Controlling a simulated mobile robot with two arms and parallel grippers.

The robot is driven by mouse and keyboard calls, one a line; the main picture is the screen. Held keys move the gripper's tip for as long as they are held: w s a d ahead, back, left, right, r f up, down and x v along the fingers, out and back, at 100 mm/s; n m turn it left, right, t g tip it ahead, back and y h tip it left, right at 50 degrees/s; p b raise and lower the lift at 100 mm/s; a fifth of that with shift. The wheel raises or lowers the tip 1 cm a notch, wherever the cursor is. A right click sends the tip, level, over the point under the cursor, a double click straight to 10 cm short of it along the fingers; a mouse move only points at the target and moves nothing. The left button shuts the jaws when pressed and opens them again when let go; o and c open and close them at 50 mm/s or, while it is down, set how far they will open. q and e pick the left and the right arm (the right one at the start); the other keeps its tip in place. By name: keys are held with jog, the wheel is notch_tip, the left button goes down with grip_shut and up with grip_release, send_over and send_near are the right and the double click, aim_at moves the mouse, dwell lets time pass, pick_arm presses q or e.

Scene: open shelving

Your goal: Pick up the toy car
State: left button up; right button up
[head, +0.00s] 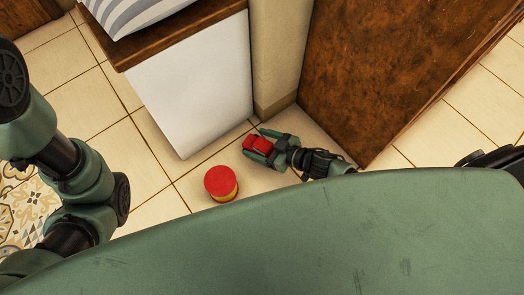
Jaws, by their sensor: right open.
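The toy car (259,144) is small and red and is low down, near the tiled floor, by the corner between the white cabinet and the brown wooden panel. My right gripper (264,144) is at the car, with its dark green fingers open on either side of it. I cannot tell whether the fingers touch the car. The gripper partly hides the car. My left arm comes in at the left edge, but its gripper is out of the picture.
A red and yellow cylinder (221,183) stands on the floor left of my right gripper. The white cabinet (193,85) with a brown top is behind it. The brown wooden panel (385,65) rises on the right. Bare tiles (126,150) lie to the left.

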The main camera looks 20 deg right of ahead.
jog(key=shift+x, duration=0.85)
jog(key=shift+c, duration=0.3)
jog(key=c, duration=1.5)
jog(key=shift+o, duration=0.2)
jog(key=shift+r, duration=0.1)
